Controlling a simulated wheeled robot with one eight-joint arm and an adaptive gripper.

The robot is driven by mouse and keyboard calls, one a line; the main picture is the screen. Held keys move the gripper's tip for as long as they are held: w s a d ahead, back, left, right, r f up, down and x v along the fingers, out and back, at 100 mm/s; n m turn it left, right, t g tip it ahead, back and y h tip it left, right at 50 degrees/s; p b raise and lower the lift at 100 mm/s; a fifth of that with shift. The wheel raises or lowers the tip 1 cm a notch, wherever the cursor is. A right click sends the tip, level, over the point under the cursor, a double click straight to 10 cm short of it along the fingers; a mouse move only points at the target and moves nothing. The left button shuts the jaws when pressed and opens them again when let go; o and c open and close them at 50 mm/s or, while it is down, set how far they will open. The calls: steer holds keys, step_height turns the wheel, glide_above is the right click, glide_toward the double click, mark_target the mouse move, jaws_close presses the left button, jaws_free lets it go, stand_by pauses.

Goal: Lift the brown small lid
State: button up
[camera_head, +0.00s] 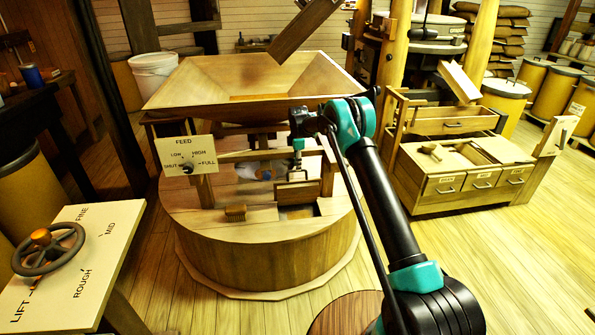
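A small brown wooden panel (298,193), which looks like the small lid, is on top of the round wooden mill casing (265,250), below the hopper. It seems tilted up, with its face toward me, behind a small opening (298,213) in the casing top. My gripper (298,172) points down right at the panel's upper edge. Its fingers are too small and dark to show whether they are open or closed, or whether they touch the panel.
The wooden hopper (215,80) overhangs my gripper. A drawer chest (465,180) stands right. A lift handwheel (48,250) is at lower left. Floor is clear at right.

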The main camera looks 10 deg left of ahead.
step_height(320, 180, up, 8)
steer(key=shift+s, duration=0.15)
steer(key=shift+f, duration=0.1)
steer(key=shift+c, duration=0.3)
steer(key=shift+d+f, duration=0.1)
steer(key=shift+d, duration=0.05)
steer(key=shift+c, duration=1.2)
steer(key=s+d+f+y, duration=0.1)
steer(key=s+d+f+t+y, duration=0.1)
steer(key=shift+s+d+f+y, duration=0.2)
steer(key=shift+d+y, duration=0.1)
steer(key=shift+d, duration=0.1)
jaws_close()
steer(key=s+d+m+t+y, duration=0.1)
steer(key=s+d+t+y, duration=0.25)
steer(key=s, duration=0.25)
steer(key=shift+m+g, duration=0.3)
steer(key=shift+g, duration=0.05)
steer(key=x, duration=0.3)
steer(key=w+x, duration=0.1)
steer(key=x, duration=0.3)
steer(key=w+x, duration=0.1)
steer(key=x, duration=0.3)
steer(key=shift+d+r, duration=0.3)
steer(key=shift+d, duration=0.05)
steer(key=shift+w+a, duration=0.1)
steer(key=shift+w, duration=0.35)
